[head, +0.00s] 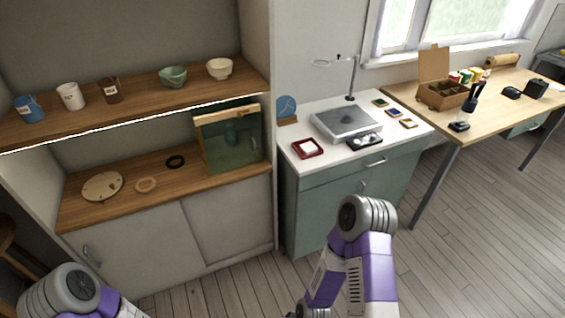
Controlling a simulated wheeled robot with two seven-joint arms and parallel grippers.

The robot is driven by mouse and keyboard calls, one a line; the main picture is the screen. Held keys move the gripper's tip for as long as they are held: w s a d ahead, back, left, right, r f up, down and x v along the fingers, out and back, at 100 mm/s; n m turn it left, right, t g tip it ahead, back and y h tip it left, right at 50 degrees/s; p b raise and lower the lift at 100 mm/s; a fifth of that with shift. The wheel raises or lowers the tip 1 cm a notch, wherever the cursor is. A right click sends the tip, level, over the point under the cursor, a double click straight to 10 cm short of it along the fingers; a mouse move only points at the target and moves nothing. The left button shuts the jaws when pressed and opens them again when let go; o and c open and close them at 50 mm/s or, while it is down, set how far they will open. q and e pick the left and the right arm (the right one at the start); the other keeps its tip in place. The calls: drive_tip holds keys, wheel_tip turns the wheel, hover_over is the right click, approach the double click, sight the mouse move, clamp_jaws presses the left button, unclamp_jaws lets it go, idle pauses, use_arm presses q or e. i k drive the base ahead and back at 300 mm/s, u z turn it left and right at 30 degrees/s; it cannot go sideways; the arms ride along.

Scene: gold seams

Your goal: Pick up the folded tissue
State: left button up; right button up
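I cannot make out the folded tissue for certain. A small white item (308,147) lies in a red-rimmed tray (295,149) at the front left of the white counter top. Small whitish items also lie on a dark tray (350,143) to its right, too small to identify. Parts of my two arms show at the bottom left and bottom centre. Neither of my grippers is in view.
A grey flat device (345,122) and a lamp (352,85) stand on the counter. Small coloured trays (393,113) lie at its right. A wooden table (480,110) with a divided box (440,97) stands right. Shelves with cups (70,97) stand left.

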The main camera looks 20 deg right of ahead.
sight(309, 147)
drive_tip(key=u, duration=0.3)
drive_tip(key=k, duration=0.65)
drive_tip(key=z, duration=0.85)
drive_tip(key=i, duration=1.55)
drive_tip(key=u, duration=0.5)
